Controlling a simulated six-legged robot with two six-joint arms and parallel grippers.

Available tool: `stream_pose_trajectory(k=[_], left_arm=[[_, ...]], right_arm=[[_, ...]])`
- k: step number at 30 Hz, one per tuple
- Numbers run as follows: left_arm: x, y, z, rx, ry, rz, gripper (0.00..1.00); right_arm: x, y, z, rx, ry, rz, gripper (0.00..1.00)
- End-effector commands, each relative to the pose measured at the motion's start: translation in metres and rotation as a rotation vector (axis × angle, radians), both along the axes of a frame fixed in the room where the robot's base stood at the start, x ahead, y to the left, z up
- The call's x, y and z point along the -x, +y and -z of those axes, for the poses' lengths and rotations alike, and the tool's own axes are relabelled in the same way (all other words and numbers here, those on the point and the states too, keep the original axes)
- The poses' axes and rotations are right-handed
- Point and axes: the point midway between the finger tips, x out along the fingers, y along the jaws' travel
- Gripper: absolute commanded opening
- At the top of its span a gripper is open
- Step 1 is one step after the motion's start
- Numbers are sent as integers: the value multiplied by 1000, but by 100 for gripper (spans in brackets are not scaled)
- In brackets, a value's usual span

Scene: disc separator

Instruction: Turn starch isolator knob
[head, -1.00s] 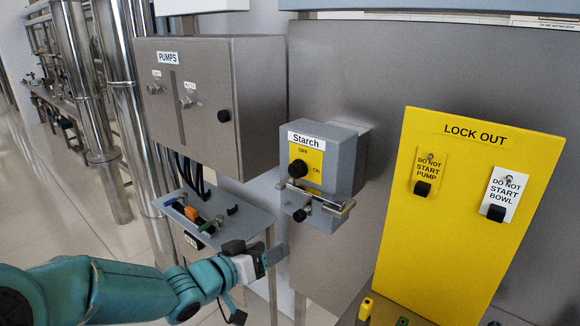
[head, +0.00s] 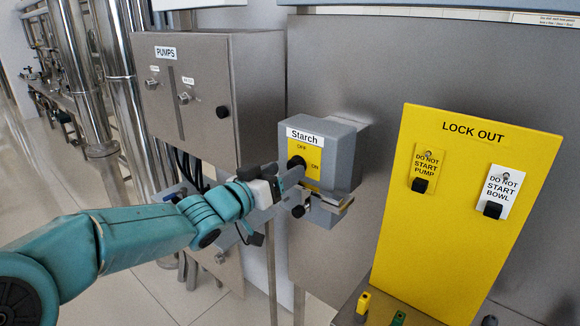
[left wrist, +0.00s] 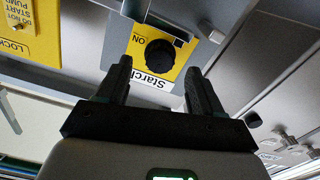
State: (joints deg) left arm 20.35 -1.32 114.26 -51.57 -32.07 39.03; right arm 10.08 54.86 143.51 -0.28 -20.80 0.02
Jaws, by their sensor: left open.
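The starch isolator is a grey box (head: 345,150) with a "Starch" label and a yellow plate (head: 313,165) marked OFF and ON. Its black round knob (head: 296,162) shows in the head view, partly hidden by my left gripper (head: 290,182). In the left wrist view the knob (left wrist: 159,53) lies on the yellow plate, upside down in the picture. My left gripper (left wrist: 159,75) is open and empty, with one dark finger to each side of the knob's line. Whether the fingers reach around the knob cannot be told. My right gripper is not in view.
A metal latch bar (head: 335,203) sticks out below the knob. The grey PUMPS cabinet (head: 240,95) stands to the left. A yellow lock-out board (head: 460,230) with hanging tags stands to the right. A small shelf lies behind my left arm.

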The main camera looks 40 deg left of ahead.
Motion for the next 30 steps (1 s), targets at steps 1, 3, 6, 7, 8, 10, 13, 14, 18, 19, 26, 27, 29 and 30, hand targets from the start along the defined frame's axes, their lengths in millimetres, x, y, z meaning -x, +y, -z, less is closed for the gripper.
stream_pose_trajectory(k=[1,3,6,7,8,10,13,14,18,19,26,27,29,30], left_arm=[[-9,-2,0,2,2,1,67],[-18,-2,-1,1,1,1,67],[-27,-2,-1,1,0,0,67],[-29,-2,0,1,0,0,67],[-30,-2,0,1,1,0,67],[-32,-3,0,1,1,0,67],[-32,-3,0,1,0,0,67],[-32,-3,0,1,0,0,67],[-32,-3,0,1,0,0,50],[-32,-3,0,1,0,0,41],[-32,-3,0,-1,0,0,10],[-32,-3,0,-3,0,0,10],[-32,-3,1,-10,-1,0,10],[-32,-3,1,-18,-1,0,10]], right_arm=[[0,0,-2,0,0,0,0],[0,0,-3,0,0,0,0],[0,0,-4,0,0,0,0],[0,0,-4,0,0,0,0],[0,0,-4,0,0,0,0],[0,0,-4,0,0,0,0],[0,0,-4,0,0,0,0],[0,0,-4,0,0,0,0],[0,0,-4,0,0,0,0],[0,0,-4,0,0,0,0],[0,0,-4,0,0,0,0],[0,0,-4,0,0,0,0],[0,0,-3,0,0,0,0],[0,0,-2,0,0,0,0]])
